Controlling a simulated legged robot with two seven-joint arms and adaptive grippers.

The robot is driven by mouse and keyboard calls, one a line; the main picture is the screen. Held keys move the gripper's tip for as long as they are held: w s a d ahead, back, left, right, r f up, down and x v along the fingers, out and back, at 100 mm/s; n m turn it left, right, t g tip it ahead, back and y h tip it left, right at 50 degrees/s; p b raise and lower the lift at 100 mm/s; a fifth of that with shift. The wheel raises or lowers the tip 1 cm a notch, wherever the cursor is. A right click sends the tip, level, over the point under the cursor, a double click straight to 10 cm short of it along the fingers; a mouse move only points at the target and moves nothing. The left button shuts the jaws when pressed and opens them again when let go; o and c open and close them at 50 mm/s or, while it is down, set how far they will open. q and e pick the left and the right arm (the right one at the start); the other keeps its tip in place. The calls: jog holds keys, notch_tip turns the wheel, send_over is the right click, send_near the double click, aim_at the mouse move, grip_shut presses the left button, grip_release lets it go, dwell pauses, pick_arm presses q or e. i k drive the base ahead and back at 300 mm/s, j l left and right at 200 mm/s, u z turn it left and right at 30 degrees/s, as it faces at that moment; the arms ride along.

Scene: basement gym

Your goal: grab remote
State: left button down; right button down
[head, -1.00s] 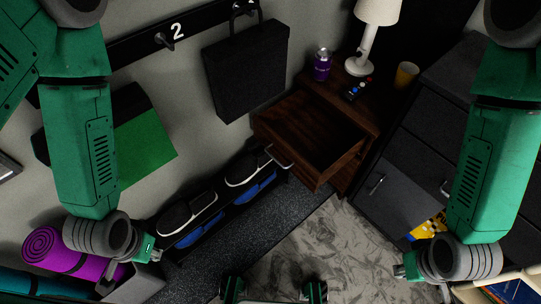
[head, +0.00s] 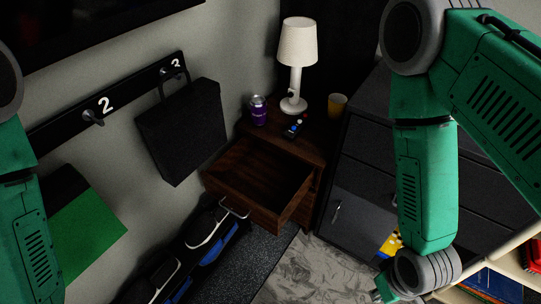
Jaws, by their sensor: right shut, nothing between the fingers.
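The remote (head: 293,127) is small and dark with coloured buttons. It lies on top of the wooden nightstand (head: 311,149), in front of the lamp. The nightstand's drawer (head: 257,185) is pulled open and looks empty. My right gripper (head: 384,287) is shut and empty at the bottom edge, low and to the right of the nightstand, well apart from the remote. Only a small part of it shows. My left arm shows at the left edge, with its gripper out of view.
A white lamp (head: 297,62), a purple can (head: 258,110) and a yellow cup (head: 337,105) stand around the remote. A dark dresser (head: 364,172) is right of the nightstand. A black bag (head: 183,134) hangs on the wall.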

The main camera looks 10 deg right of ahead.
aim_at(289, 134)
jog(key=i+l+z, duration=0.25)
jog(key=z, duration=0.2)
jog(key=i+l+z, duration=0.1)
jog(key=i+z, duration=0.8)
jog(key=k+l, duration=0.05)
